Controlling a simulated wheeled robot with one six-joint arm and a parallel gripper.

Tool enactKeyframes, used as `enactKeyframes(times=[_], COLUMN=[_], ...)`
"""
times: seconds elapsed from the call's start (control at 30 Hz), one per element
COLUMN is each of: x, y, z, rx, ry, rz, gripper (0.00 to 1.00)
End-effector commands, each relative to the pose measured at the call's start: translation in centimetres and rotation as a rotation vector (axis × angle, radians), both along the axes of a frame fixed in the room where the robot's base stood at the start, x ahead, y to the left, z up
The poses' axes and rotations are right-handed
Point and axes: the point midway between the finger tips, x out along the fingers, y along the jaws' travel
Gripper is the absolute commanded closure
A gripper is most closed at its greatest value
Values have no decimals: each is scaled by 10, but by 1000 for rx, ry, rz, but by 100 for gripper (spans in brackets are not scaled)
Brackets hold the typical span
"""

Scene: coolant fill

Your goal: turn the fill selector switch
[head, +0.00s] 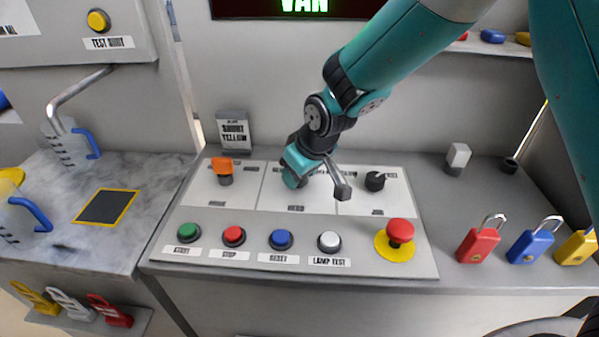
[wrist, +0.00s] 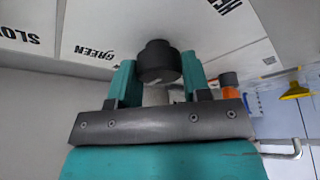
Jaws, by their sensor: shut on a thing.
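The control panel (head: 290,226) has a row of selector switches along its back. My gripper (head: 294,180) reaches down onto the middle one, which it hides in the head view. In the wrist view a black round switch knob (wrist: 160,62) sits between the two teal fingers of my gripper (wrist: 160,82), which are shut on it. Printed words, including "GREEN" and "SLOW", show on the panel near it. I cannot read the middle switch's own label in the head view.
An orange selector (head: 224,168) is to the left and a black selector (head: 375,181) to the right. Several push buttons and a red emergency stop (head: 399,233) line the front. A small sign (head: 234,130) reading "YELLOW" stands behind. Padlocks (head: 530,242) are at the right.

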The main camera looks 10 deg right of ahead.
Motion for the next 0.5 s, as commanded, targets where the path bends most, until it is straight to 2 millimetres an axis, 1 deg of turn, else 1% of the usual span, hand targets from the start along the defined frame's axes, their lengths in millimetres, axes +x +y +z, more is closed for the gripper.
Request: enactKeyframes(times=[0.23, 0.5], x=[0, 0], y=[1, 0], z=[1, 1], rx=[1, 1], ry=[-1, -2], rz=[-66, -79], gripper=[80, 80])
